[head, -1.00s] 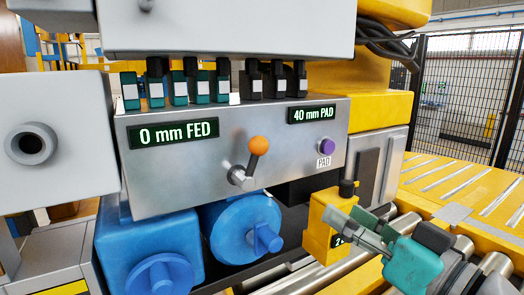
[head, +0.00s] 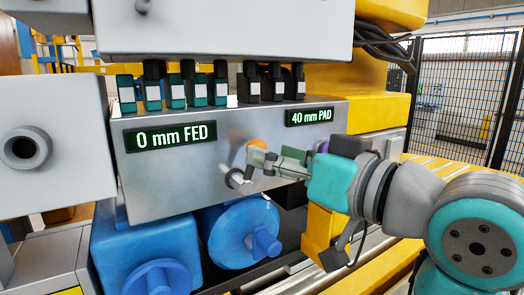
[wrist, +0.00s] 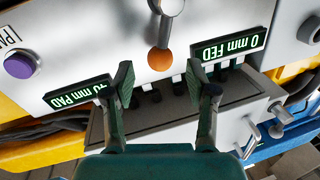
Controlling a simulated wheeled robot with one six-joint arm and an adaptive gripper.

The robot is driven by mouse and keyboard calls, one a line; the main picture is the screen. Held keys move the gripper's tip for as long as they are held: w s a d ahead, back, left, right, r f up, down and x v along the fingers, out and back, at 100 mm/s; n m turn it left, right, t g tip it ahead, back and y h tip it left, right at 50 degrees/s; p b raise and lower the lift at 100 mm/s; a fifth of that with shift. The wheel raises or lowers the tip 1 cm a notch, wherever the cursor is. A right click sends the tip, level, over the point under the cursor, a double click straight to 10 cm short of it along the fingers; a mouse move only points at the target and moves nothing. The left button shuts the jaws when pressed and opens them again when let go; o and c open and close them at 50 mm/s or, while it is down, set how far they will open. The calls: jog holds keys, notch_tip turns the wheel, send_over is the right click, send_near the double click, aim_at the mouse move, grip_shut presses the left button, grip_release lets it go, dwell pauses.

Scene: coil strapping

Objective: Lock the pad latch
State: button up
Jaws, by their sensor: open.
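A silver lever with an orange knob (head: 257,143) sticks out of the grey panel (head: 200,185). In the wrist view the knob (wrist: 160,61) is ahead of the gap between my fingers, the lever running up from it. My gripper (head: 266,160) is open and empty, its fingers in front of the panel by the lever; contact cannot be told. A purple button (wrist: 18,65) with a PAD label (wrist: 8,35) is off to the left in the wrist view. In the head view my gripper mostly hides it. I cannot tell which part is the pad latch.
Displays read "0 mm FED" (head: 170,138) and "40 mm PAD" (head: 310,117). A row of teal and black blocks (head: 220,88) stands above the panel. Blue drums (head: 240,230) sit below. A yellow block (head: 322,235) is beneath my gripper. A mesh fence (head: 460,110) stands at right.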

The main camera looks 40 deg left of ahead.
jog(key=shift+w+a, duration=0.2)
jog(key=shift+a, duration=0.65)
jog(key=shift+w+a, duration=0.15)
jog(key=shift+a, duration=0.7)
grip_shut()
